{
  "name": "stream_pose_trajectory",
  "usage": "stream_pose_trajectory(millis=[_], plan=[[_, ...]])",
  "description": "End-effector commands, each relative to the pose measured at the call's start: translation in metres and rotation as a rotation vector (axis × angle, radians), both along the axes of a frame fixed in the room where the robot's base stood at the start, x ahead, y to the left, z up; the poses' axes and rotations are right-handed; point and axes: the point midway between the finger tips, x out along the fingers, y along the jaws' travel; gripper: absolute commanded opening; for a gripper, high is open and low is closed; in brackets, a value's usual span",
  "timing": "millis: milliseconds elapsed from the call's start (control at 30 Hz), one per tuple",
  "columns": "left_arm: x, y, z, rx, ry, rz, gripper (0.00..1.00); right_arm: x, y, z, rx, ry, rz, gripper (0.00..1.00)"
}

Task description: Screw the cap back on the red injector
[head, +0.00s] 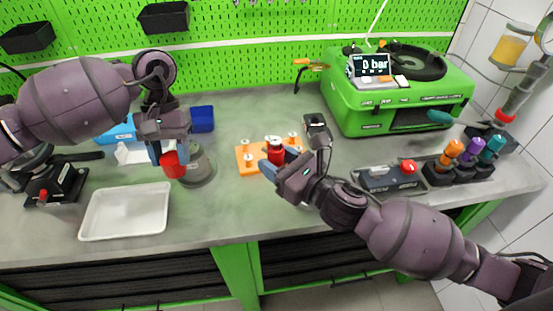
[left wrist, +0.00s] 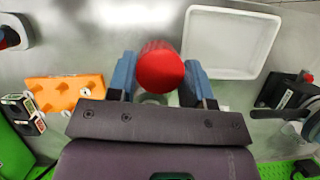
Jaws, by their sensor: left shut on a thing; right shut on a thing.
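The red cap (head: 174,168) is held between the fingers of my left gripper (head: 166,158), which is shut on it above the table at the left. The cap also fills the space between the blue fingertips in the left wrist view (left wrist: 160,67). The red injector (head: 276,156) is upright in my right gripper (head: 279,168), which is shut on it in front of the orange plate. Its top looks pale and bare of a cap. The right fingers partly hide its lower body. The cap and injector are well apart.
A grey round pot (head: 199,169) stands behind the cap. A white tray (head: 125,237) lies at the front left. The orange plate (head: 246,163) holds small pale pieces. A green test bench (head: 344,112) and several coloured injectors (head: 466,158) stand at the right.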

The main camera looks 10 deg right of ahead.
Motion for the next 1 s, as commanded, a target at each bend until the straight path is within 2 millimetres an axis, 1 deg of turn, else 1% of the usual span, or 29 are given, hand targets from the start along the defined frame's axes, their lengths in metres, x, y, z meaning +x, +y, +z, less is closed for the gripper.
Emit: stream_pose_trajectory(millis=[33, 167, 333, 467, 633, 700, 767, 900, 1000], plan=[[0.003, -0.017, 0.011, -0.001, -0.004, -0.025, 0.24, 0.000, 0.000, 0.001, 0.001, -0.002, 0.000, 0.00], [0.008, -0.051, 0.033, 0.000, -0.005, -0.055, 0.24, 0.000, 0.000, 0.001, 0.001, -0.002, 0.000, 0.00], [0.009, -0.098, 0.061, 0.001, -0.007, -0.027, 0.24, 0.000, 0.000, 0.001, 0.001, -0.002, 0.000, 0.00], [0.006, -0.133, 0.082, 0.003, -0.007, 0.037, 0.24, 0.000, 0.000, 0.001, 0.001, -0.002, 0.000, 0.00], [-0.004, -0.179, 0.107, 0.004, -0.007, 0.196, 0.24, 0.000, 0.000, 0.001, 0.001, -0.002, 0.000, 0.00], [-0.008, -0.192, 0.113, 0.006, -0.006, 0.282, 0.24, 0.000, 0.000, 0.001, 0.001, -0.002, 0.000, 0.00], [-0.011, -0.199, 0.115, 0.008, -0.005, 0.360, 0.24, 0.000, 0.000, 0.001, 0.001, -0.002, 0.000, 0.00], [-0.010, -0.203, 0.115, 0.010, -0.007, 0.541, 0.24, 0.000, 0.000, 0.001, 0.001, -0.002, 0.000, 0.00], [-0.010, -0.204, 0.116, 0.012, -0.007, 0.638, 0.24, 0.000, 0.000, 0.001, 0.001, -0.002, 0.000, 0.00]])
